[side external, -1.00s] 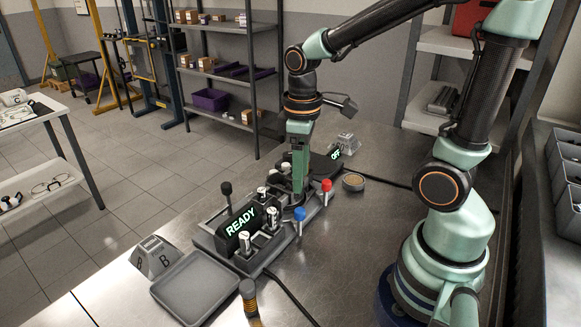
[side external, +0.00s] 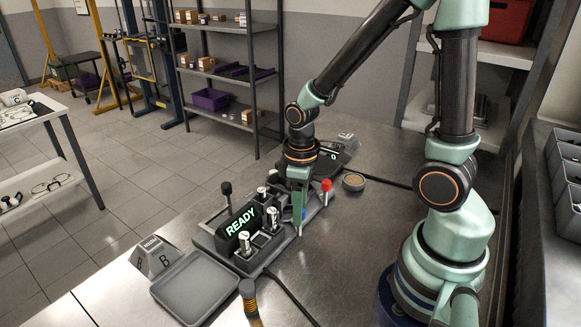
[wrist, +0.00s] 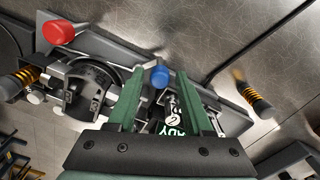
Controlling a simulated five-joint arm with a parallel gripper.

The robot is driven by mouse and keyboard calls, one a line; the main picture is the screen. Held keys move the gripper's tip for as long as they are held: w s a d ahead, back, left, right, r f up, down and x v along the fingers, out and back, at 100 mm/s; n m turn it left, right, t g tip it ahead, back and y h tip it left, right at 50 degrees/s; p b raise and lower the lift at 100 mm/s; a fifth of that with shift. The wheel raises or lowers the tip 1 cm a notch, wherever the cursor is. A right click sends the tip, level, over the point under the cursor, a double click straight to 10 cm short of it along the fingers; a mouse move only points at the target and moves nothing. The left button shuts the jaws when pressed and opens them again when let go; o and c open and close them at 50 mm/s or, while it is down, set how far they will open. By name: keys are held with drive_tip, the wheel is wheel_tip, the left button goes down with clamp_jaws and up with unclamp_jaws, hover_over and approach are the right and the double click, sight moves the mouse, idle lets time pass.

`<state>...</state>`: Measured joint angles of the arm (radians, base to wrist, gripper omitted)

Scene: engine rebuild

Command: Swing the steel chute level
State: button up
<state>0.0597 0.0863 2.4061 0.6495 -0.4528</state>
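I cannot clearly pick out the steel chute; it may be among the parts under my gripper. My gripper (side external: 300,205) points down over the right edge of the grey fixture (side external: 207,240). In the wrist view its two green fingers stand apart, with the blue knob (wrist: 159,76) showing between their tips; contact is not visible. The blue knob (side external: 304,213) is partly hidden by a finger in the side view. The red knob (side external: 326,185) stands just beyond, and also shows in the wrist view (wrist: 58,32). A display on the fixture reads READY (side external: 240,222).
A grey tray (side external: 195,287) and a tag block (side external: 153,256) lie front left. A black-knobbed lever (side external: 226,188) rises at the fixture's left. A round tin (side external: 353,182) sits behind right. A coiled orange part (side external: 250,300) and dark cable are in front. Bench right of the fixture is clear.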

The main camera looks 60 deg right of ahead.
clamp_jaws()
drive_tip(key=shift+d, duration=0.1)
drive_tip(key=shift+d+n, duration=0.85)
drive_tip(key=shift+n, duration=1.8)
drive_tip(key=shift+d+n, duration=0.8)
drive_tip(key=shift+n, duration=1.8)
drive_tip(key=shift+d+n, duration=0.85)
drive_tip(key=shift+n, duration=1.8)
drive_tip(key=shift+o, duration=1.9)
unclamp_jaws()
